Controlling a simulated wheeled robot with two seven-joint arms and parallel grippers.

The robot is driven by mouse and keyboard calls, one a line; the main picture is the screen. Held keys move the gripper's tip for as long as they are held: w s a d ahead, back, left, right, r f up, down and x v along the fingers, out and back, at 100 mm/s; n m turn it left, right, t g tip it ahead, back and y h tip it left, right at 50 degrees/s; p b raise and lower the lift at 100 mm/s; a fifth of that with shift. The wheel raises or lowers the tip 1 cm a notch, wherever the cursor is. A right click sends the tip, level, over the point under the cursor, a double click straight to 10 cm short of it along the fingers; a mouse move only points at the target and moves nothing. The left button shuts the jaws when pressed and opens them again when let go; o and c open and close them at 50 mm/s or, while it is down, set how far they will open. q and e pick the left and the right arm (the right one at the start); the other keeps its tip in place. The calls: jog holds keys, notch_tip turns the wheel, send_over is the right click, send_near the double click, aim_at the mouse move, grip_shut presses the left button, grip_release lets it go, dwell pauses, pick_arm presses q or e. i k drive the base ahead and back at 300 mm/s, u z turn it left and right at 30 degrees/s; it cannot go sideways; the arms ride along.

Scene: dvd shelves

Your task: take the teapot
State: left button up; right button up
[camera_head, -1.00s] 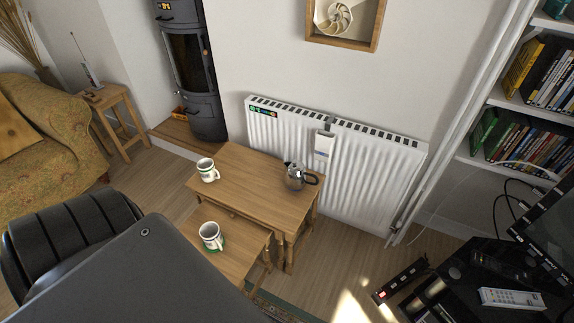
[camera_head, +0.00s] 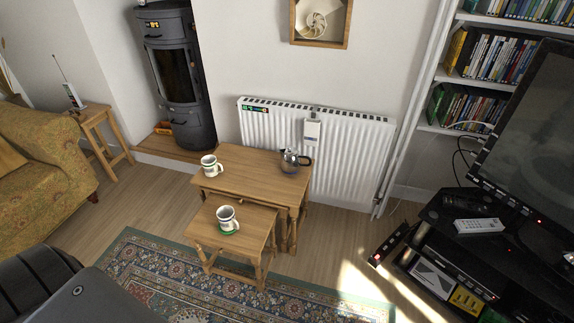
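The teapot (camera_head: 290,162) is small, silvery and dark, with a dark handle on its right side. It stands upright near the right back corner of the larger wooden nesting table (camera_head: 240,177), in front of the radiator. A white and green mug (camera_head: 210,166) stands on the left of the same table. Neither of my grippers is in view.
A lower table (camera_head: 205,232) with another mug (camera_head: 226,219) stands in front. A patterned rug (camera_head: 190,280) covers the floor before it. A black TV stand (camera_head: 450,250) is at right, a sofa (camera_head: 40,175) at left, a radiator (camera_head: 350,160) behind.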

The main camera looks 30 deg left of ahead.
aim_at(289, 164)
jog(key=u, duration=1.6)
jog(key=i, duration=0.5)
